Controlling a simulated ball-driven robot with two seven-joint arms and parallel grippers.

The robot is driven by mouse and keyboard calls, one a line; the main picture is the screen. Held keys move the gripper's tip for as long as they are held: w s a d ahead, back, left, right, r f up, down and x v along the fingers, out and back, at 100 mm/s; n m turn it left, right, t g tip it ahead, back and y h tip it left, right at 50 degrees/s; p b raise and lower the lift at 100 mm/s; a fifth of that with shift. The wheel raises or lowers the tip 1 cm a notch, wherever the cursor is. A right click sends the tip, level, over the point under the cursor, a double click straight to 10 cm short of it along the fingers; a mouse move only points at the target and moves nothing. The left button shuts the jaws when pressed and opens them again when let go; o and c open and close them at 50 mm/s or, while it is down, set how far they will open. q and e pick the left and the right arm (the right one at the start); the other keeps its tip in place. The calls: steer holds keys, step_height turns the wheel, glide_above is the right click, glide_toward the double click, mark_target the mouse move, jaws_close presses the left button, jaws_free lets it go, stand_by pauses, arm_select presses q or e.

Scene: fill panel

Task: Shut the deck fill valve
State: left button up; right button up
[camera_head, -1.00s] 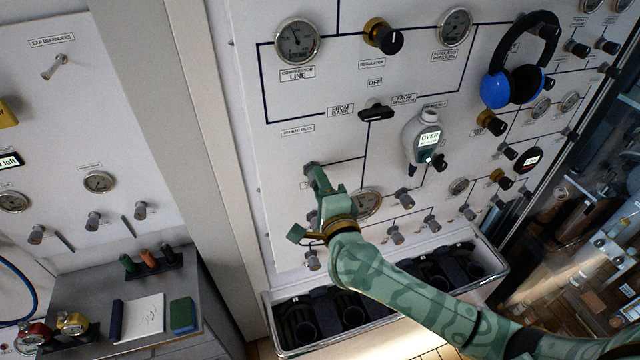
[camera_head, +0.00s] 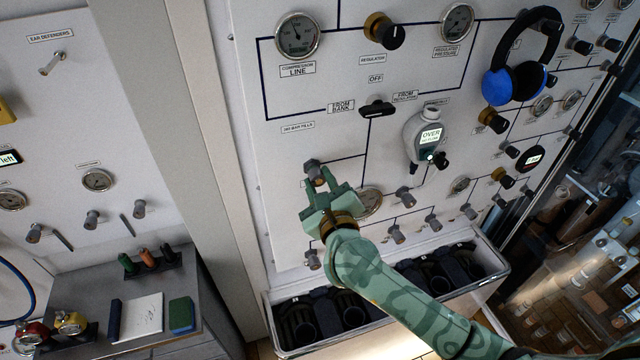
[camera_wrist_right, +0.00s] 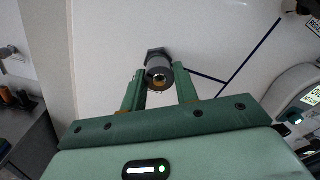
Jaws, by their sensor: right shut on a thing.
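A grey valve knob (camera_head: 313,167) sticks out of the white panel below the small fills label (camera_head: 298,127). My right gripper (camera_head: 323,181) is shut on this knob, with one finger on each side of it. In the right wrist view the knob (camera_wrist_right: 157,70) shows end-on between the two green fingertips (camera_wrist_right: 159,82). The label that names this knob is hidden or too small to read, so I cannot tell if it is the deck fill valve. My left gripper is not in view.
Several similar grey knobs, one at lower right (camera_head: 397,235), and a gauge (camera_head: 369,202) sit close to my right gripper. A handheld meter (camera_head: 424,140) hangs to the right. A tray with dark holders (camera_head: 277,344) runs below the panel.

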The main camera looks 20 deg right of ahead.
steer(key=m, duration=0.2)
steer(key=m+b, duration=0.1)
steer(key=m, duration=0.1)
steer(key=shift+f+m, duration=0.2)
steer(key=shift+m, duration=0.2)
steer(key=m+b, duration=0.2)
steer(key=m, duration=0.1)
steer(key=shift+m+g, duration=0.3)
steer(key=m+b, duration=0.2)
steer(key=m, duration=0.1)
steer(key=shift+a+f+b, duration=0.1)
steer(key=shift+b, duration=0.25)
steer(key=shift+m+y+b, duration=0.4)
steer(key=shift+m+b, duration=1)
steer(key=shift+m, duration=0.6)
steer(key=o, duration=1)
steer(key=shift+r, duration=0.25)
